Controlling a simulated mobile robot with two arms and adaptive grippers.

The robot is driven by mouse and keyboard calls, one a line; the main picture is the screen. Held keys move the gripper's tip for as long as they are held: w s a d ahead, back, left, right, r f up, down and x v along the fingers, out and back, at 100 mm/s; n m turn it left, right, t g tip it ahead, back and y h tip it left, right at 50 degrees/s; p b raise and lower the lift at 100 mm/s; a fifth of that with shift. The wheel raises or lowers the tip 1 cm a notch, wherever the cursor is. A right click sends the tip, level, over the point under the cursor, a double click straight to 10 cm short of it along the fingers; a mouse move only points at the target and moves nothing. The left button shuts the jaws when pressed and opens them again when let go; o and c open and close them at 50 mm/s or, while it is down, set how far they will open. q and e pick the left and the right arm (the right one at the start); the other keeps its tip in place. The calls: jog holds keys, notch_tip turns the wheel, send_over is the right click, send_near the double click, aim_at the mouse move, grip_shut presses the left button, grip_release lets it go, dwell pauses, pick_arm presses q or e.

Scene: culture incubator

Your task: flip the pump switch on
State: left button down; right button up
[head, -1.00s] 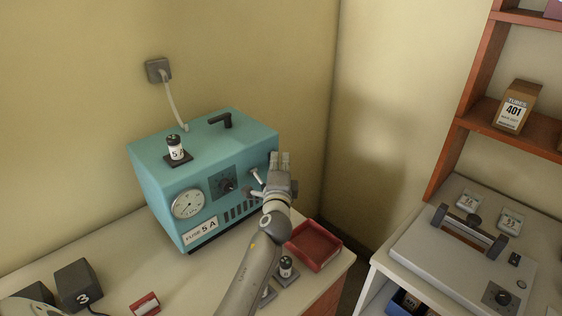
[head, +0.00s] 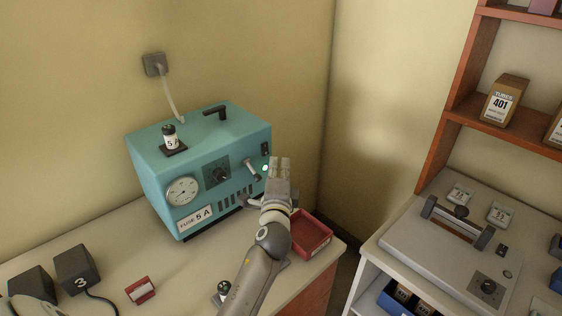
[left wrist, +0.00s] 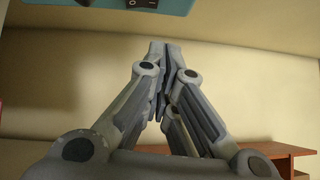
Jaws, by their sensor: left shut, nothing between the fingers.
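The pump is a teal box (head: 150,165) with a dial gauge, a black knob and a "FUSE 5 A" label on its front. A small dark switch (head: 265,148) sits at the upper right of that front. It also shows as a black rocker switch (left wrist: 142,3) with O and line marks at the top edge of the left wrist view. A green light (head: 265,168) glows below it. My left gripper (head: 279,163) is shut and empty, just right of the light and apart from the switch in the left wrist view.
A metal lever (head: 252,168) sticks out of the front beside my gripper. A red tray (head: 312,236) lies on the bench to the right. A black-capped fuse (head: 169,136) stands on the box. A grey lidded device (head: 440,262) is on the right counter.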

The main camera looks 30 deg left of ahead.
pick_arm(q)
jog(key=v, duration=0.2)
jog(key=r+v, duration=0.1)
jog(key=v, duration=0.2)
jog(key=shift+d+b, duration=0.2)
jog(key=shift+b, duration=0.15)
